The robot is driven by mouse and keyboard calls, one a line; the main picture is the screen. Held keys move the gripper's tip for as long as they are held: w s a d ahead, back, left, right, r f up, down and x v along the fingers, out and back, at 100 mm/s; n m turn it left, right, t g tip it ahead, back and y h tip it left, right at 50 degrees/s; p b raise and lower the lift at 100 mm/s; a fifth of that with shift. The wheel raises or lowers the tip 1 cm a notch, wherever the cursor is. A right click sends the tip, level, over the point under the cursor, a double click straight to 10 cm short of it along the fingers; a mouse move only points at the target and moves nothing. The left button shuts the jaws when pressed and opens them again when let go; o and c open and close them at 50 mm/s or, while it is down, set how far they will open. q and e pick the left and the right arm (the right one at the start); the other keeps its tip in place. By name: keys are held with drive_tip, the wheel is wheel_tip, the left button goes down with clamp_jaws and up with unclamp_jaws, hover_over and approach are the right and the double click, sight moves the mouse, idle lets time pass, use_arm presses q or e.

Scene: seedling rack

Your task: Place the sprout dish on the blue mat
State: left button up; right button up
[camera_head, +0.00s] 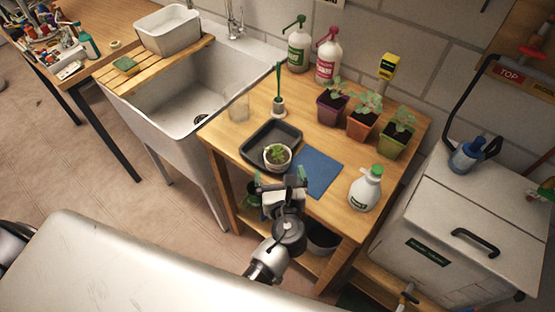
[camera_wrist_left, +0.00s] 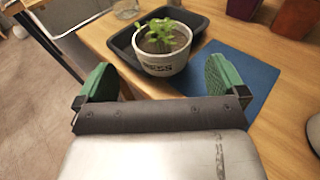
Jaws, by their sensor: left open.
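The sprout dish (camera_head: 278,156) is a small whitish pot with green sprouts and dark lettering. It stands at the front right corner of the black tray (camera_head: 256,138); I cannot tell whether it rests in the tray or on its rim. The blue mat (camera_head: 318,172) lies flat on the wooden table just right of the dish and looks bare. My left gripper (camera_head: 281,183) is open and empty at the table's front edge, just short of the dish. In the left wrist view the dish (camera_wrist_left: 165,52) shows beyond and between the green fingertips (camera_wrist_left: 160,80), apart from them.
A white spray bottle (camera_head: 365,189) stands right of the mat. Several potted seedlings (camera_head: 363,117) line the back right. A clear glass (camera_head: 238,108) stands behind the tray at the left. A sink (camera_head: 187,85) adjoins the table on the left.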

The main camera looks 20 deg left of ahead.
sight(279, 168)
use_arm(q)
drive_tip(key=b+x, duration=0.2)
drive_tip(key=x, duration=0.3)
drive_tip(key=shift+d+f, duration=0.15)
drive_tip(key=shift+w, duration=0.4)
drive_tip(key=shift+s, duration=0.1)
drive_tip(key=shift+c, duration=0.3)
drive_tip(key=c, duration=1)
